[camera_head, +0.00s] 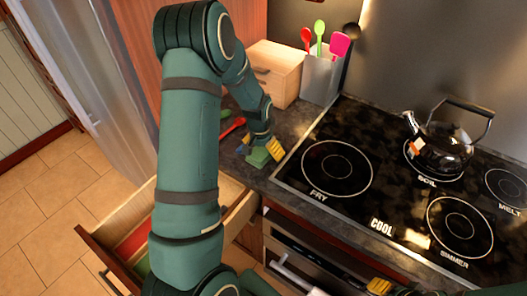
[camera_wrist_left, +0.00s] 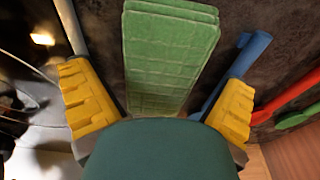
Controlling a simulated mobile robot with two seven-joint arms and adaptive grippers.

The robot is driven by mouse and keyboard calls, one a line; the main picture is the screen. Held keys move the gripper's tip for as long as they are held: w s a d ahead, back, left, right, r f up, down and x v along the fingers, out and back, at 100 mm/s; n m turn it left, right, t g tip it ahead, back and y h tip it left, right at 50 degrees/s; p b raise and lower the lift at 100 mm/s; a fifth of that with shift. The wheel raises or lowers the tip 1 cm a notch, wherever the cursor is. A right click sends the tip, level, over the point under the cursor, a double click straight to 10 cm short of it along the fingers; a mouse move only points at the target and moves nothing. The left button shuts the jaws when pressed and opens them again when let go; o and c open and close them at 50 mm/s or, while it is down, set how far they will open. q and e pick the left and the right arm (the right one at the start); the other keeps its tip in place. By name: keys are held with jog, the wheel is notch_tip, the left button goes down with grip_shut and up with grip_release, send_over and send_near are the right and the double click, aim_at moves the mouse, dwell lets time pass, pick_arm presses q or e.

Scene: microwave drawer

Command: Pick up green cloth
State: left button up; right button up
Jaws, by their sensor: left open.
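The green cloth (camera_head: 258,158) lies folded on the dark counter, left of the stove. My left gripper (camera_head: 262,146) is down at it, partly hiding it in the head view. In the left wrist view the cloth (camera_wrist_left: 168,55) shows as a folded, layered green rectangle. It extends between the open yellow fingers of my left gripper (camera_wrist_left: 160,103), with gaps at both sides near the fingertips. Its near end is hidden behind the gripper's body. A yellow part of my right gripper (camera_head: 379,286) shows at the bottom edge of the head view.
Red (camera_wrist_left: 285,98) and blue (camera_wrist_left: 246,58) handled utensils lie beside the cloth. A wooden box (camera_head: 274,73) and utensil holder (camera_head: 320,80) stand behind. The stove (camera_head: 400,180) with a kettle (camera_head: 440,140) is at right. An open drawer (camera_head: 110,245) is below.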

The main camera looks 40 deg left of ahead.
aim_at(263, 148)
pick_arm(q)
jog(key=c, duration=1.1)
jog(key=shift+r, duration=0.1)
notch_tip(263, 148, up, 10)
jog(key=shift+f+p, duration=0.1)
jog(key=shift+p, duration=0.25)
jog(key=shift+o, duration=0.5)
jog(key=shift+c, duration=0.7)
